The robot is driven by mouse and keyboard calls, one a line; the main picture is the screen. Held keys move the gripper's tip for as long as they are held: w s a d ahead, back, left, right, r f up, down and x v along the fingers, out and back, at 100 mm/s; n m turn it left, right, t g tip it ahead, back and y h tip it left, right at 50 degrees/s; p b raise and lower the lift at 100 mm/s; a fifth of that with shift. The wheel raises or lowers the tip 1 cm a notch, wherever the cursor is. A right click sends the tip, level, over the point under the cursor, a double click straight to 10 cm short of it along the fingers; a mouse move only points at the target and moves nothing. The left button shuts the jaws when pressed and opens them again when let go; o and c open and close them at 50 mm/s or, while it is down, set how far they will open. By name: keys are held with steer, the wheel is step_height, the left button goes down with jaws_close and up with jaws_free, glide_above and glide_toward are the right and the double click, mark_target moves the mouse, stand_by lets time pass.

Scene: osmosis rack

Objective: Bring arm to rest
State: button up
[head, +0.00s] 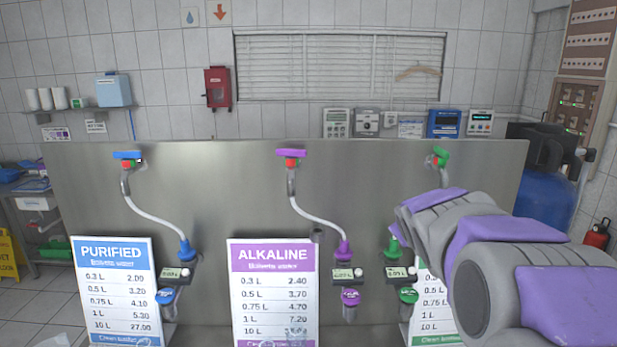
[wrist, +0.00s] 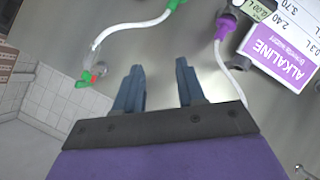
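My arm shows in the head view at the right, grey with purple panels, reaching toward the steel rack panel (head: 225,190). In the wrist view my gripper (wrist: 160,82) has its two blue-grey fingers apart with nothing between them. The gripper's fingertips cannot be made out in the head view. The green tap (head: 440,157) is behind the far end of my arm; its red and green handle also shows at the left of the wrist view (wrist: 88,78). The purple tap (head: 291,155) and the blue tap (head: 127,157) stand to the left, clear of the arm.
White hoses hang from the taps to dispensers. The purified sign (head: 112,290) and alkaline sign (head: 273,290) stand before the panel; my arm partly hides a green-lettered sign (head: 425,300). A blue water jug (head: 545,190) is at the right.

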steer(key=s+a+f+m+g+y+b, duration=0.1)
steer(key=s+a+f+m+g+b, duration=0.1)
steer(key=s+f, duration=0.6)
steer(key=s+a+f+m+g+y+b, duration=0.1)
steer(key=s+a+f+g, duration=0.3)
steer(key=s, duration=1.8)
steer(key=s+a+f+m+g+b, duration=0.3)
steer(key=s+f+g, duration=0.4)
steer(key=s+f, duration=0.7)
steer(key=shift+s+f+y, duration=0.25)
steer(key=shift+s+y, duration=0.15)
steer(key=shift+s, duration=0.4)
